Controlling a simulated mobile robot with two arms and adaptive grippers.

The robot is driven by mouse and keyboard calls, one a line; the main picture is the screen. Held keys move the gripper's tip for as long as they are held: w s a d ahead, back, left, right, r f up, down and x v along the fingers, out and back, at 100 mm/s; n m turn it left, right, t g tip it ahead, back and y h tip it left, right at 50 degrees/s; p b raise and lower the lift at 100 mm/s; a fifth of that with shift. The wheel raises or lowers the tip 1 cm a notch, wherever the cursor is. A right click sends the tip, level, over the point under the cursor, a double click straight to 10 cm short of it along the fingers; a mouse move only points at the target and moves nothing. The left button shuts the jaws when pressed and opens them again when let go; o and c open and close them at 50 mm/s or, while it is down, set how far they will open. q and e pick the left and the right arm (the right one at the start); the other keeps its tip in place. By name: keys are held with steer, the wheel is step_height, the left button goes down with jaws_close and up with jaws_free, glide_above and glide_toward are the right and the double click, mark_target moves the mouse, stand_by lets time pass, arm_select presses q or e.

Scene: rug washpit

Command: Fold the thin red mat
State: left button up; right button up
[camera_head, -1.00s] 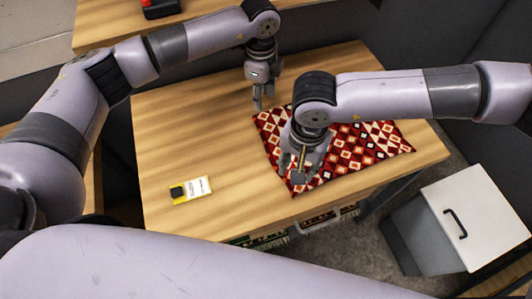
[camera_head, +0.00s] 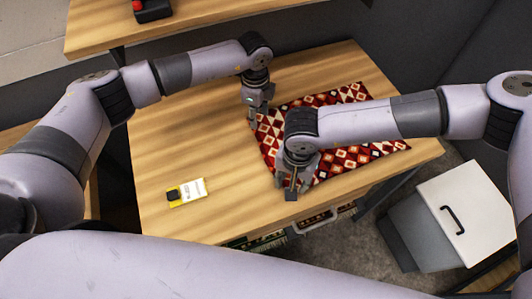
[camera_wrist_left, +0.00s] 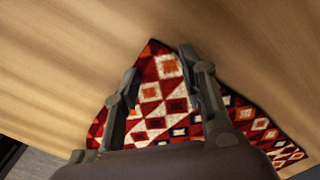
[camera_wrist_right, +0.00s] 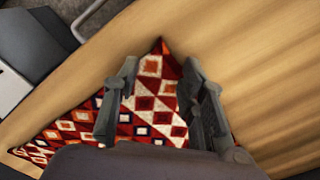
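The thin red mat (camera_head: 350,100) lies flat on the wooden table, patterned with white, orange and dark diamonds. My left gripper (camera_head: 259,120) is at its far left corner. The left wrist view shows that corner of the mat (camera_wrist_left: 152,75) between the two spread fingers. My right gripper (camera_head: 291,190) is at the near left corner, by the table's front edge, and hides that corner in the head view. The right wrist view shows the corner of the mat (camera_wrist_right: 160,80) between spread fingers. Both grippers look empty. My right forearm covers the mat's middle.
The wooden table (camera_head: 180,130) is clear to the left of the mat except for a small yellow and white card with a black piece (camera_head: 188,192). A grey box with a white lid (camera_head: 465,215) stands on the floor at right. A shelf (camera_head: 200,25) is behind.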

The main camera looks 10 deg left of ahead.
arm_select(q)
steer(key=shift+f, duration=0.15)
arm_select(e)
steer(key=shift+f, duration=0.15)
arm_select(q)
steer(key=shift+s, duration=0.1)
steer(key=c, duration=0.7)
arm_select(e)
steer(key=shift+s, duration=0.15)
steer(key=c, duration=0.7)
arm_select(q)
steer(key=shift+f, duration=0.1)
jaws_close()
arm_select(e)
jaws_close()
arm_select(q)
steer(key=shift+s+f, duration=0.1)
arm_select(e)
steer(key=shift+f, duration=0.1)
